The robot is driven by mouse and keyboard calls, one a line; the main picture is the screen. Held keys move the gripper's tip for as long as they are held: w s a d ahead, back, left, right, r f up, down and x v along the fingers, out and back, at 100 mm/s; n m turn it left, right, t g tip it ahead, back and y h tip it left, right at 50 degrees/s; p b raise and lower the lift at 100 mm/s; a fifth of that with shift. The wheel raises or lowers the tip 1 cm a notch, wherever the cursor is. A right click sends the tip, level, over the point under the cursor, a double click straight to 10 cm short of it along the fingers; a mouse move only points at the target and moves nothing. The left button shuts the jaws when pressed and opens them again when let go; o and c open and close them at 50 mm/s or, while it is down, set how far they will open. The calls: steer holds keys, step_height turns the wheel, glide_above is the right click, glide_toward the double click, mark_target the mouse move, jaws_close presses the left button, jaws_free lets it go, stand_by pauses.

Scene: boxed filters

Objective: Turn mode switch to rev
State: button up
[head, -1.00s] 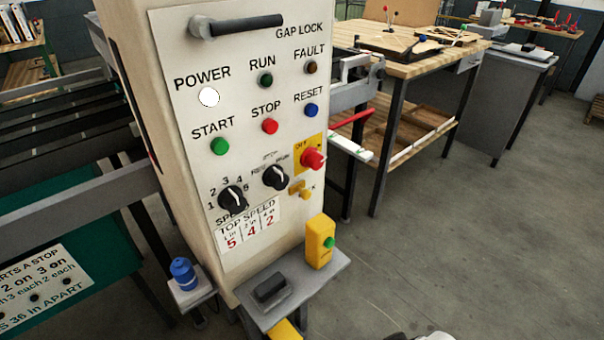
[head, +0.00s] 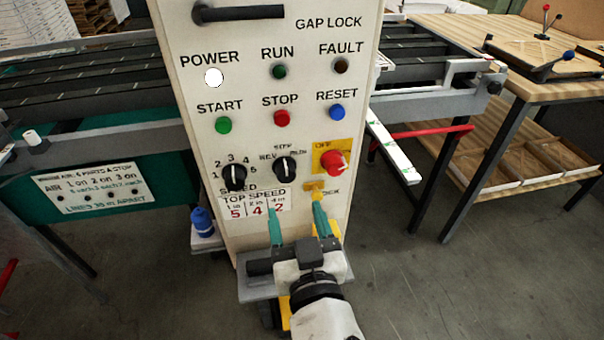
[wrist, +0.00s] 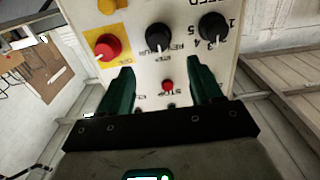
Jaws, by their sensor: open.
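The mode switch (head: 285,168) is a black knob with a white pointer line, labelled REV at its left, STEP above and RUN at its right. Its pointer stands about upright, toward STEP. In the wrist view the panel is upside down, and the mode switch (wrist: 159,37) shows beyond the fingers, between their tips. My gripper (head: 295,210) is open, with two green fingers apart and nothing between them. In the head view its fingertips show below the switch, in front of the panel. The gripper (wrist: 160,75) does not appear to touch the knob.
The black speed knob (head: 234,177) is left of the switch, and the red rotary switch (head: 334,162) on a yellow plate is right. START (head: 223,125), STOP (head: 282,118) and RESET (head: 337,112) buttons are above. A grey shelf (head: 250,290) juts out below the panel.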

mark_target(287, 176)
steer(key=p+x, duration=0.1)
steer(key=x, duration=0.9)
steer(key=shift+d+f+p, duration=0.1)
steer(key=shift+p, duration=0.25)
steer(key=c, duration=1)
